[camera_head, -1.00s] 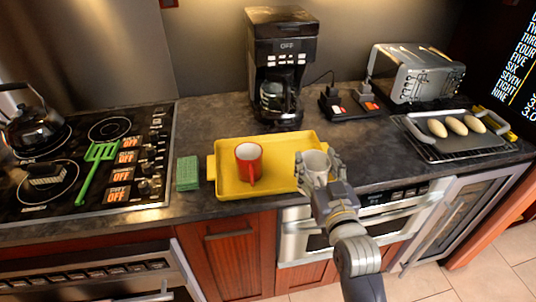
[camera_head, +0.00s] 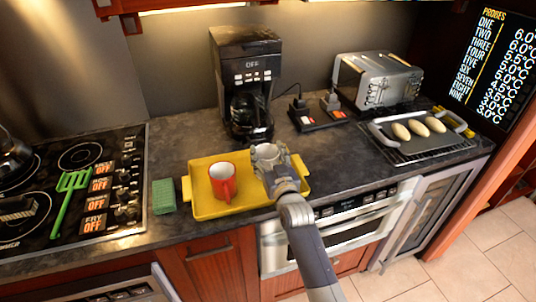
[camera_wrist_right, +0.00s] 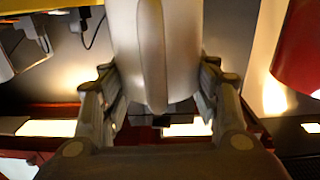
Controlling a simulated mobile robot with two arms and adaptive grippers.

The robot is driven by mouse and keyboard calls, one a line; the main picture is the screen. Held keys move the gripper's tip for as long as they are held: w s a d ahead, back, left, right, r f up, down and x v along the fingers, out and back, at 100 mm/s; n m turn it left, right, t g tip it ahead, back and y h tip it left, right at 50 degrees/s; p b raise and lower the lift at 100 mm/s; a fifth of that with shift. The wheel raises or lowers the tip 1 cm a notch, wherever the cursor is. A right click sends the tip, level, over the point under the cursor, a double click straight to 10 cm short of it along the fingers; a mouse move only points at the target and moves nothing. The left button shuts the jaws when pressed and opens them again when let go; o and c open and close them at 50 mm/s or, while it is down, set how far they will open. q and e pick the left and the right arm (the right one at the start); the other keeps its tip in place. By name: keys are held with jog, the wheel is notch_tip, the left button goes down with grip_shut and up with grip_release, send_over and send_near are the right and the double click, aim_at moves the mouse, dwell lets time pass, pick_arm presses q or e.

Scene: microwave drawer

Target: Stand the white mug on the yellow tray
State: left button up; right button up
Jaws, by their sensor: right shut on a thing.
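The white mug (camera_head: 265,152) is at the back right part of the yellow tray (camera_head: 208,210) in the head view. My right gripper (camera_head: 272,163) is shut on it, coming from the front. The right wrist view shows the white mug (camera_wrist_right: 190,45) upright between both fingers (camera_wrist_right: 160,95), its handle toward the camera. I cannot tell whether its base touches the tray; the gripper hides it. A red mug (camera_head: 222,182) stands on the tray, left of the white mug. My left gripper is not in view.
A coffee maker (camera_head: 246,85) stands behind the tray. A green sponge (camera_head: 163,195) lies left of it, beside the stovetop (camera_head: 75,190).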

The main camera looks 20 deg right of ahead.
jog(key=shift+f, duration=0.2)
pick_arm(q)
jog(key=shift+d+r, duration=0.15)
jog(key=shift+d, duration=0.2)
pick_arm(e)
jog(key=shift+f, duration=0.1)
jog(key=shift+f, duration=0.15)
jog(key=o, duration=1.3)
jog(key=shift+c, duration=0.2)
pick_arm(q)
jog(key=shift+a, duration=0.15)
pick_arm(e)
jog(key=shift+s, duration=0.1)
